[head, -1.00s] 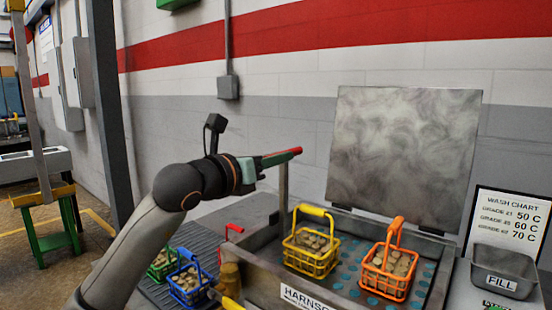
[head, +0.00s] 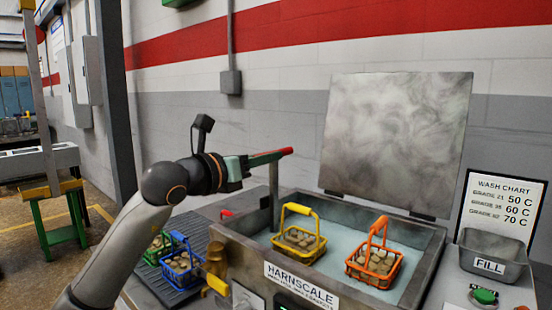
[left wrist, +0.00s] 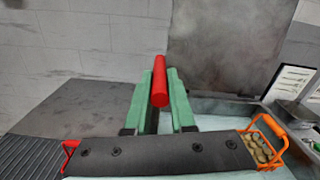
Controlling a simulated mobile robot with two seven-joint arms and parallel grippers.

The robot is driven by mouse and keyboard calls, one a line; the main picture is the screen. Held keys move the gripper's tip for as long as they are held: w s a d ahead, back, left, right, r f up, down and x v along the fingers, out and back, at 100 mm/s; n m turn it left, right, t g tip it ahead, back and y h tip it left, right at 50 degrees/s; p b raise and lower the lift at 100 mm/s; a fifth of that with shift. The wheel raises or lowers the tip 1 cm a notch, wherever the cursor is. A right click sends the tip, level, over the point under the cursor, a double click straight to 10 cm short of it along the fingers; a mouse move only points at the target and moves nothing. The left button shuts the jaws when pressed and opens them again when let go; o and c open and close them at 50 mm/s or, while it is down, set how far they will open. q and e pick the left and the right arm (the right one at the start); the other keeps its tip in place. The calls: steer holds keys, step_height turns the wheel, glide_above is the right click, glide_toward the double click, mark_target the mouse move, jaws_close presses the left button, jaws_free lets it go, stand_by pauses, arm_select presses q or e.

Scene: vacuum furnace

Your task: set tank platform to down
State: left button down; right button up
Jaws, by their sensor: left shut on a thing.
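My left gripper (head: 262,158) is shut on a red handle (head: 286,151) beside the upright post (head: 274,190) at the wash tank's (head: 320,283) back left corner. In the left wrist view the red handle (left wrist: 160,82) sits between the green fingers of the left gripper (left wrist: 161,100). A yellow basket (head: 300,247) and an orange basket (head: 373,263), both holding pale round pieces, are in the tank. A pale blue, even surface (head: 340,240) surrounds them. The platform under the baskets cannot be made out. My right gripper is not in view.
The tank's grey lid (head: 395,140) stands open at the back. A blue basket (head: 180,268) and a green basket (head: 158,246) stand on a ribbed mat left of the tank. A FILL bin (head: 490,255) and green button (head: 484,296) are at right.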

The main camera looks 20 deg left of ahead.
mark_target(271, 175)
arm_select(q)
step_height(271, 175, down, 3)
steer(key=shift+d+f+b, duration=0.15)
steer(key=shift+b, duration=0.9)
steer(key=shift+f+b, duration=0.35)
steer(key=shift+f, duration=0.05)
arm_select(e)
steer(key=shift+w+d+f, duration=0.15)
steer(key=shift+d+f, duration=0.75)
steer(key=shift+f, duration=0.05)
arm_select(q)
steer(key=shift+r, duration=0.1)
steer(key=c, duration=0.8)
jaws_free()
steer(key=shift+o, duration=0.2)
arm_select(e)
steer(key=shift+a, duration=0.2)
